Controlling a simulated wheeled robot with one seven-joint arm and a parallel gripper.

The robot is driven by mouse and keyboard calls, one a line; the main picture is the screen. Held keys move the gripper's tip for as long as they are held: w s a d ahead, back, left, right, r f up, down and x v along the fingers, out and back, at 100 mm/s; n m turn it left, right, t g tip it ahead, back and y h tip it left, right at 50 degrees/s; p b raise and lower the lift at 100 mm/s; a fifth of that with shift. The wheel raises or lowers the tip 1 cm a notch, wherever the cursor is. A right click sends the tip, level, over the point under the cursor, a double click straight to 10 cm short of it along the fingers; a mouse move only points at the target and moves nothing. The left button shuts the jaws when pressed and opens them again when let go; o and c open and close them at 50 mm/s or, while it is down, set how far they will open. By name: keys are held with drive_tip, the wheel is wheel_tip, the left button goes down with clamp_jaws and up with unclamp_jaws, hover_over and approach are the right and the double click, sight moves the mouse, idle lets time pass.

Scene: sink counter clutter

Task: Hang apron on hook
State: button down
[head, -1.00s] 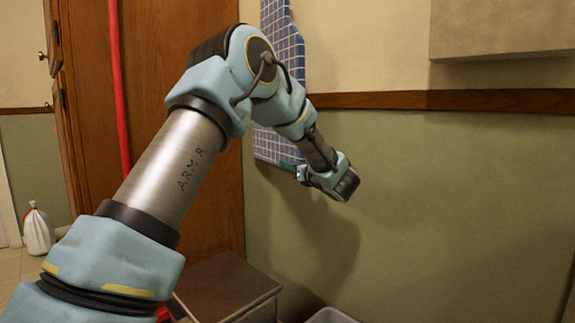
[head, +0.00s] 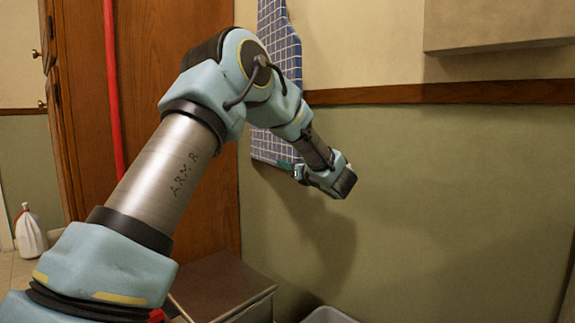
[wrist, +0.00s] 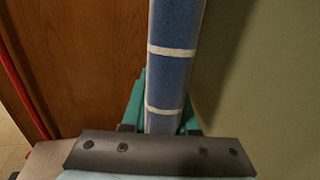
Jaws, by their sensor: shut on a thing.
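The apron (head: 290,52) is blue with a white grid. In the head view it stands upright along the wall behind my arm, and its top runs out of the picture. My gripper (head: 287,165) is at its lower end, mostly hidden by my wrist. In the wrist view my gripper (wrist: 164,110) has teal fingers on both sides of the apron (wrist: 173,75) and is shut on it. The apron there is a narrow blue strip with white lines. I see no hook in either view.
A brown wooden door (head: 170,60) with a red pole (head: 114,90) is at left. A wooden rail (head: 440,93) crosses the wall. A grey cabinet (head: 498,26) hangs upper right. A brown lidded box (head: 222,285) and a pale bin (head: 330,316) stand low. A white jug (head: 30,232) is far left.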

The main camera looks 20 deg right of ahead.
drive_tip(key=c, duration=0.6)
unclamp_jaws()
